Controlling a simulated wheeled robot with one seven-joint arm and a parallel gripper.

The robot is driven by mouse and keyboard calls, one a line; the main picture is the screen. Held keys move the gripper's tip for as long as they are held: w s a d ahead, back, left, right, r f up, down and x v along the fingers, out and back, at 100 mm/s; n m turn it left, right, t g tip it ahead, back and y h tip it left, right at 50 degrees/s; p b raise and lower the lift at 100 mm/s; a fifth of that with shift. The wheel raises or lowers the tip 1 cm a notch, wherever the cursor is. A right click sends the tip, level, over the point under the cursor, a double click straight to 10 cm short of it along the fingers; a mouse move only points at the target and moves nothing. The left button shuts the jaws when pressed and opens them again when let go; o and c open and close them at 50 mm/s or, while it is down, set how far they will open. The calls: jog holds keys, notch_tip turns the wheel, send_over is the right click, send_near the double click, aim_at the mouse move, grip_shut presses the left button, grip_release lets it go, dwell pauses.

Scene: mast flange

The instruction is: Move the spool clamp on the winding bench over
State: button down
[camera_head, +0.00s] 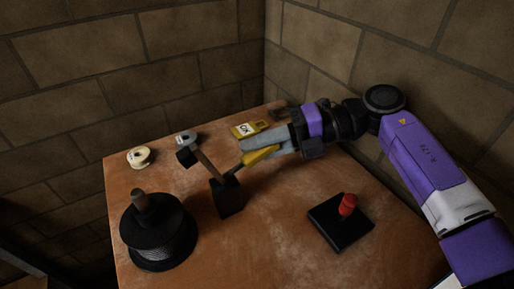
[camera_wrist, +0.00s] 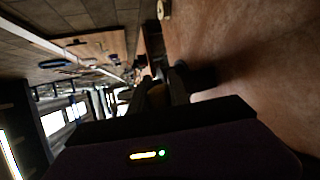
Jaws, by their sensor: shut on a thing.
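The spool clamp (camera_head: 228,197) appears to be the dark block with a brown lever (camera_head: 206,164) leaning up to the left and a thin dark bar rising to the right, on the winding bench (camera_head: 285,215). My gripper (camera_head: 245,155) reaches in from the right, with its fingertips at the upper end of the thin bar. It is shut on that bar, as far as I can tell; the fingers hide the contact. In the wrist view my gripper (camera_wrist: 165,82) is dark, and a dark shape, probably the clamp block (camera_wrist: 198,76), lies just beyond it.
A black wire spool (camera_head: 158,238) stands front left. A cream roll (camera_head: 140,157) and a grey roll (camera_head: 186,141) lie at the back left. A yellow labelled item (camera_head: 249,128) lies behind my gripper. A red knob (camera_head: 348,204) on a black base is right. Brick walls close the back.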

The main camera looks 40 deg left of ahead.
jog(key=c, duration=1.2)
grip_release()
jog(key=shift+c, duration=0.2)
notch_tip(320, 180, up, 20)
